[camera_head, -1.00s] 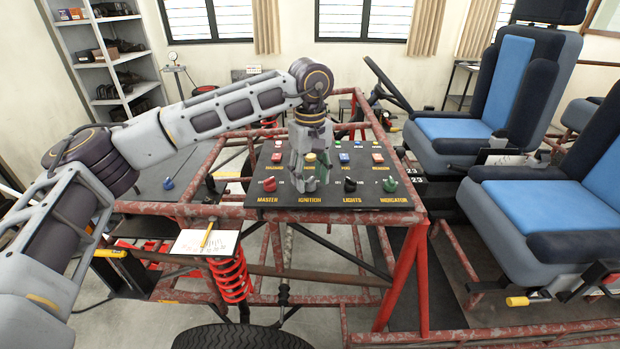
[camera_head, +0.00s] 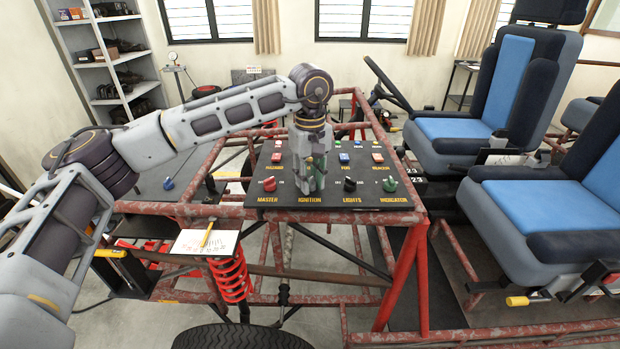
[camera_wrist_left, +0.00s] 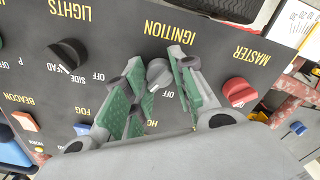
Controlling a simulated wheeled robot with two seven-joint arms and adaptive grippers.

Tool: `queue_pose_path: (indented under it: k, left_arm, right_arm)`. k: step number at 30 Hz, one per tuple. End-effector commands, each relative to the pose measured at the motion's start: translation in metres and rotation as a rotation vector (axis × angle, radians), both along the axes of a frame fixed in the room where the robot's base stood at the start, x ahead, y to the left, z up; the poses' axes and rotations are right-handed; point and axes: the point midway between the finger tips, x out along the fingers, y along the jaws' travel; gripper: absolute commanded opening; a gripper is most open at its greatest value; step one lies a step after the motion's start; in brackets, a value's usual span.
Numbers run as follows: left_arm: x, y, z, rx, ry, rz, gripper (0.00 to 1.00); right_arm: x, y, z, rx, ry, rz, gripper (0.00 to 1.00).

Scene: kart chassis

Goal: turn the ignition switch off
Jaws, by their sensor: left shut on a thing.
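The dark control panel (camera_head: 330,198) carries a row of knobs over the labels MASTER, IGNITION, LIGHTS and INDICATOR. My left gripper (camera_head: 312,184) points down at the panel above the IGNITION label and hides its knob in the head view. In the left wrist view the grey ignition switch (camera_wrist_left: 159,73) sits between the fingertips of my left gripper (camera_wrist_left: 161,78), which is shut on it. An OFF mark shows beside the knob. The knob's exact pointing direction is hard to tell. My right gripper is not in view.
The red master knob (camera_head: 269,184) and black lights knob (camera_head: 350,184) flank the gripper. A green indicator knob (camera_head: 389,184) is further right. Coloured buttons line the panel's back. The red tube frame (camera_head: 415,262) surrounds the panel, with blue seats (camera_head: 490,85) at right.

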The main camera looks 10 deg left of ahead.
Motion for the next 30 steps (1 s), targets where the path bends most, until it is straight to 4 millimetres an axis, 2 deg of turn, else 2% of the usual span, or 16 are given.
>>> queue_pose_path:
  k: [3, 8, 14, 22, 30]
  left_arm:
    - [0.0, 0.0, 0.0, 0.0, 0.0, 0.01, 0.02]
    - [0.0, 0.0, 0.0, -0.001, -0.001, 0.045, 0.02]
    - [0.0, 0.0, -0.001, -0.001, -0.001, 0.132, 0.02]
    - [0.0, 0.0, -0.001, -0.001, -0.001, 0.315, 0.02]
    - [0.001, 0.0, -0.001, 0.0, -0.001, 0.526, 0.02]
  right_arm:
    - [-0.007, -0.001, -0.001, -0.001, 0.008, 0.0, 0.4]
    - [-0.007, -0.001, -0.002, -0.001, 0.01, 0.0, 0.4]
    - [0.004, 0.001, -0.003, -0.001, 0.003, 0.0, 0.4]
    - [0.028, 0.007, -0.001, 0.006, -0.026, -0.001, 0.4]
    - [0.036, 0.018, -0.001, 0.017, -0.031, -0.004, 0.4]
